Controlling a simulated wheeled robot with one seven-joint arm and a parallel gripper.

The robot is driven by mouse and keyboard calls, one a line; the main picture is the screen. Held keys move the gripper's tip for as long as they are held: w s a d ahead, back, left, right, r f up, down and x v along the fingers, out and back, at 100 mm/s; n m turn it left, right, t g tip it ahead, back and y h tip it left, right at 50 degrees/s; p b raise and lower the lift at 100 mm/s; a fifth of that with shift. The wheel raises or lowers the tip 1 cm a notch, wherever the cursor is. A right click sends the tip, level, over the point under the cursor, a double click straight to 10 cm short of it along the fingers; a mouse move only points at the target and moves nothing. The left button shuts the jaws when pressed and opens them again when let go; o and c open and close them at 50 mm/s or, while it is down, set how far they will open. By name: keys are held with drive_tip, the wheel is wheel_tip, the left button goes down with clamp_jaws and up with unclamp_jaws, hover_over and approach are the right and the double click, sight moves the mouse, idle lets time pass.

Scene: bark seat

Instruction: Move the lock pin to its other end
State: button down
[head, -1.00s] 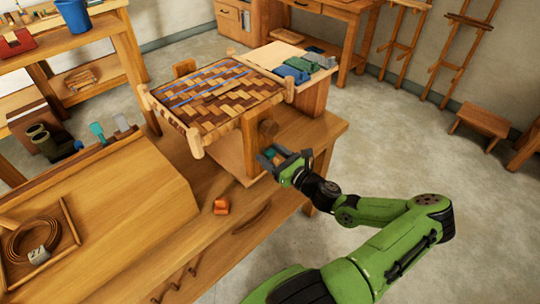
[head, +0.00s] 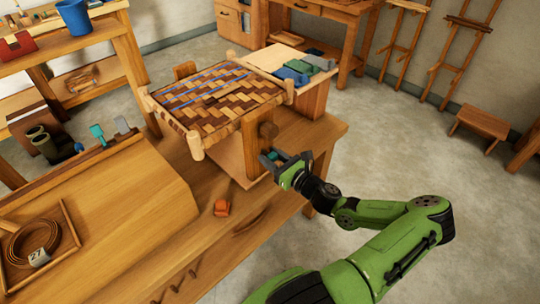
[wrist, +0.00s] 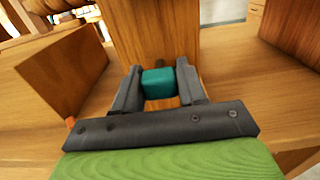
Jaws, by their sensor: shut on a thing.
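My gripper (head: 271,157) is low in front of the upright wooden board under the woven seat. Its grey fingers are shut on a small teal block (wrist: 160,83), which looks like the lock pin or its grip. In the wrist view my gripper (wrist: 160,84) has one finger on each side of the block. The upright board (wrist: 152,35) stands directly behind it. The far end of the block is hidden, so I cannot tell whether it sits in a hole.
The woven seat (head: 215,95) is in its frame on the workbench (head: 140,230). An orange object (head: 221,207) lies on the bench to the left of my gripper. Folded cloths (head: 300,70) lie behind the seat. Open floor (head: 420,140) is at the right.

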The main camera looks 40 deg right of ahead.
drive_tip(key=shift+s+p, duration=0.4)
drive_tip(key=shift+s, duration=0.6)
drive_tip(key=shift+w+f, duration=0.1)
drive_tip(key=c, duration=0.7)
unclamp_jaws()
drive_tip(key=shift+s, duration=0.25)
drive_tip(key=s, duration=0.5)
drive_tip(key=s+p, duration=0.1)
drive_tip(key=s, duration=0.9)
drive_tip(key=shift+s+d, duration=0.25)
drive_tip(key=shift+s, duration=0.05)
